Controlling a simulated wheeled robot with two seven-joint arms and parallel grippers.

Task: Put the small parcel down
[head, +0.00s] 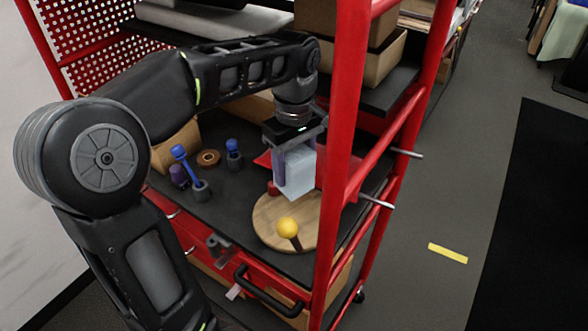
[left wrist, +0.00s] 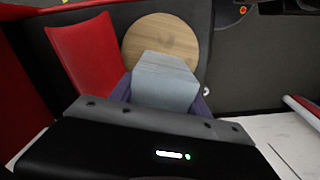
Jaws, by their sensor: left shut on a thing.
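The small parcel is a pale blue-grey box (head: 299,171). My left gripper (head: 296,166) is shut on it, with purple fingers on either side. The parcel hangs upright above or at the back of a round wooden board (head: 268,222) on the cart's dark shelf; I cannot tell whether it touches. In the left wrist view the parcel (left wrist: 165,82) covers the near part of the wooden board (left wrist: 160,38). My right gripper does not show.
A yellow ball on a dark stem (head: 287,228) stands on the board's front. Several blue and purple items and a brown ring (head: 208,158) stand left on the shelf. A red panel (left wrist: 86,55) lies beside the board. Red cart posts (head: 345,130) rise close on the right.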

